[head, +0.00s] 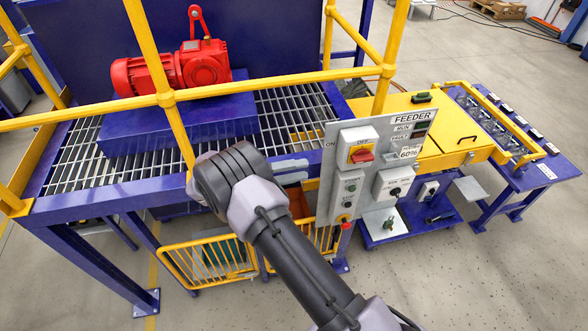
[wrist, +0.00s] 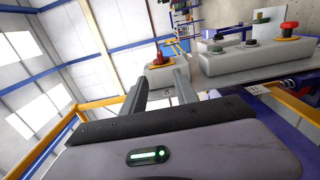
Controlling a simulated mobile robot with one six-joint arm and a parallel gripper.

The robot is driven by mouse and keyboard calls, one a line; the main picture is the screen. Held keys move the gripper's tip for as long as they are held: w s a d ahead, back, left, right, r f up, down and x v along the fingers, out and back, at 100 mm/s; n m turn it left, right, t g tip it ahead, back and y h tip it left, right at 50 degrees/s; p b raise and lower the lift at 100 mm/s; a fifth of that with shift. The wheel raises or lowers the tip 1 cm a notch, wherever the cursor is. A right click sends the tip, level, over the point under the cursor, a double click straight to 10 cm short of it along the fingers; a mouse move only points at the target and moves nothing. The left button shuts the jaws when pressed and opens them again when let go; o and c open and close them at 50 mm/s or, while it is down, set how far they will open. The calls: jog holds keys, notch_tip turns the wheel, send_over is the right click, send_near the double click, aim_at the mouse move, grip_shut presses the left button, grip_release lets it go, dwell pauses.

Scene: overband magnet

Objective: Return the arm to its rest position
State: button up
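My arm (head: 290,255) reaches up from the bottom of the head view, with its wrist bent in front of the blue platform. My gripper (head: 298,171) points right, towards the FEEDER control panel (head: 362,175), and lies just left of it. In the wrist view, the two fingers of my gripper (wrist: 161,80) stand apart with nothing between them. A red knob on a box (wrist: 161,75) shows beyond the gap between the fingers. Whether the fingertips touch the panel cannot be told.
Yellow railings (head: 166,99) and the blue platform with its grating (head: 290,115) stand behind the arm. A red motor (head: 170,70) sits on the platform. A yellow cabinet (head: 425,130) and a blue side table (head: 530,170) stand at the right. The floor at the lower right is clear.

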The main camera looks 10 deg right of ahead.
jog(key=s+d+r+m+g+y+b, duration=0.15)
jog(key=s+d+y+b, duration=0.35)
jog(key=s+y+b, duration=0.65)
jog(key=s+a+f+m+t+y+b, duration=0.1)
jog(key=s+a+f+t+y+b, duration=0.2)
jog(key=s+a+t+y+b, duration=0.1)
jog(key=s+a+f+m+t+y+b, duration=0.1)
jog(key=s+a+f+t+y+b, duration=0.2)
jog(key=s+a+b, duration=0.3)
jog(key=s+y+b, duration=0.1)
jog(key=s+b, duration=0.1)
jog(key=s, duration=0.3)
jog(key=shift+s+f+m+t+b, duration=0.3)
jog(key=shift+f+m+t+b, duration=0.05)
jog(key=shift+b, duration=0.05)
jog(key=shift+d+y, duration=0.15)
jog(key=shift+y, duration=0.1)
